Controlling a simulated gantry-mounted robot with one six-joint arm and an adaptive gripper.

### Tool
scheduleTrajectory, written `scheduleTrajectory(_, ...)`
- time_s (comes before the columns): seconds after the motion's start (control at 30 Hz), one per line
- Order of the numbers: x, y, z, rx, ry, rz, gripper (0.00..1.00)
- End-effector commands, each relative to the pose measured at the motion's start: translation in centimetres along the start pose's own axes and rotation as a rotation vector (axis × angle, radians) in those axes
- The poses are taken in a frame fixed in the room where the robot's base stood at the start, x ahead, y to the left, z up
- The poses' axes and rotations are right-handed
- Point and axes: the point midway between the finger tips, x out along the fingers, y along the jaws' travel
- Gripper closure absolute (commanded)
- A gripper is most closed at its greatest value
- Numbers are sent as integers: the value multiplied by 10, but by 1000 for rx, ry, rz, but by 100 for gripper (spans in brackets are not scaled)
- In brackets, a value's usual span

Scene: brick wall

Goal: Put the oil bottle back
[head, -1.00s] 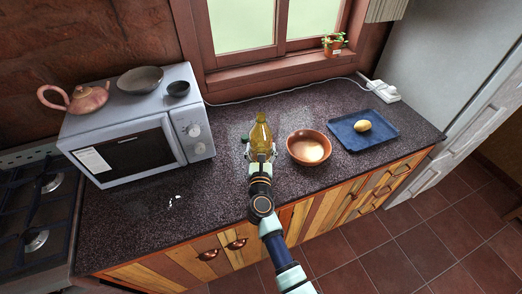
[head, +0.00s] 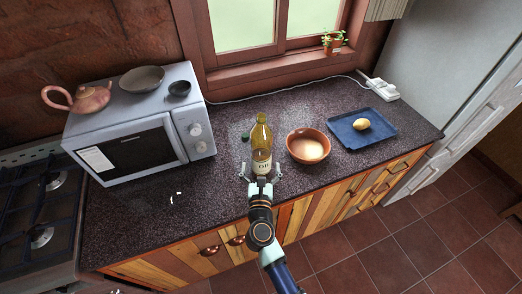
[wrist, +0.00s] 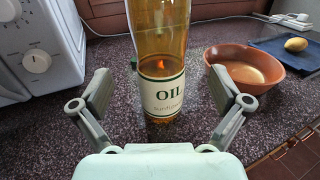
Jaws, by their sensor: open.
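The oil bottle (head: 261,140) stands upright on the counter, left of the brown bowl. It is yellowish glass with a white and green "OIL" label. In the wrist view the bottle (wrist: 162,45) stands straight ahead of my gripper (wrist: 163,90), and its top is cut off by the frame. My gripper (head: 261,172) is open and empty, on the near side of the bottle. Its fingers are spread wide to the left and right, with visible gaps to the bottle.
A brown bowl (head: 308,158) sits right of the bottle, and a blue tray (head: 372,139) with a potato (head: 361,124) lies beyond it. A microwave (head: 137,152) stands at left, bearing a teapot (head: 77,98) and dishes. A small green object (head: 245,137) lies left of the bottle. The front-left counter is mostly clear.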

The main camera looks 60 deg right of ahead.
Motion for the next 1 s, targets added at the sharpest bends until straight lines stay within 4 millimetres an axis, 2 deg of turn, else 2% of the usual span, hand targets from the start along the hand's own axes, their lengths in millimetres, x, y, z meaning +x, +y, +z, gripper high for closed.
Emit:
scheduleTrajectory(0.1,-24,0,0,0,1,2,1)
scheduleTrajectory(0.23,-37,1,0,1,1,2,1)
scheduleTrajectory(0.77,-40,3,3,-6,-8,8,1)
scheduleTrajectory(0.87,-45,28,29,-84,-84,88,1)
scheduleTrajectory(0.97,-71,87,89,-291,-282,266,1)
scheduleTrajectory(1.0,-92,118,117,-413,-395,350,1)
